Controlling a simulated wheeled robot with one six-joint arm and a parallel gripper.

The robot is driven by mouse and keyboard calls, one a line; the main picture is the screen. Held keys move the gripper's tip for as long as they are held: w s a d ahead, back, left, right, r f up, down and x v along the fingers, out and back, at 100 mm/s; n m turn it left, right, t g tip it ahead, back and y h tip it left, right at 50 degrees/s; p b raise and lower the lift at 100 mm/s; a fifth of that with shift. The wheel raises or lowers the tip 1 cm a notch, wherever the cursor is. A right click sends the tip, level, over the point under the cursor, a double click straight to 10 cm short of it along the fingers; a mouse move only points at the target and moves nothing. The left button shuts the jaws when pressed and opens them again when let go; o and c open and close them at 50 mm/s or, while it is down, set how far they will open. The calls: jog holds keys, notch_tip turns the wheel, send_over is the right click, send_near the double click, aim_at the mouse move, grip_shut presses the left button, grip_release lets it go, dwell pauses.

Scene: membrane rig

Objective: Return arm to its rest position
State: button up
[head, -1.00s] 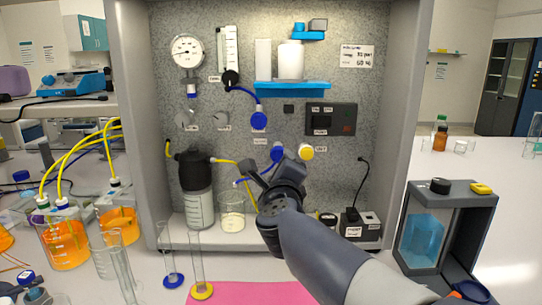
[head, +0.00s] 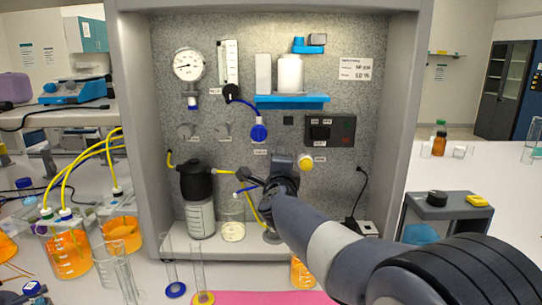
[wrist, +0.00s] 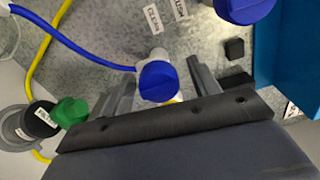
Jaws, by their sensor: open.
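My gripper (head: 262,178) is open in front of the rig panel (head: 270,115), near its lower middle, with my arm reaching in from the lower right. In the wrist view my gripper (wrist: 160,85) shows two spread fingers, with a blue valve knob (wrist: 158,82) seen between them. I cannot tell whether the fingers touch the knob; nothing is clearly held. A blue tube (wrist: 75,42) runs from that knob to the upper left. In the head view, my gripper hides the lower blue knob. A yellow knob (head: 305,161) is just right of the gripper.
The rig's right side wall (head: 398,130) stands close to my arm. A dark-capped bottle (head: 199,200) and a beaker (head: 232,221) stand on the rig's ledge. Glass cylinders (head: 197,270) stand in front, beside a pink mat (head: 260,297). A blue shelf (head: 291,99) juts out above.

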jog(key=n+p, duration=0.2)
jog(key=n, duration=0.1)
jog(key=shift+r+n, duration=0.2)
jog(key=shift+n, duration=0.1)
jog(key=n+p, duration=0.3)
jog(key=p, duration=0.1)
jog(key=n+p, duration=0.4)
jog(key=p, duration=0.1)
jog(key=shift+n+p, duration=0.3)
jog(key=shift+p, duration=0.1)
jog(key=n+p, duration=0.1)
jog(key=p, duration=0.2)
jog(key=shift+n, duration=0.4)
jog(key=shift+f+n, duration=0.2)
jog(key=shift+n, duration=0.1)
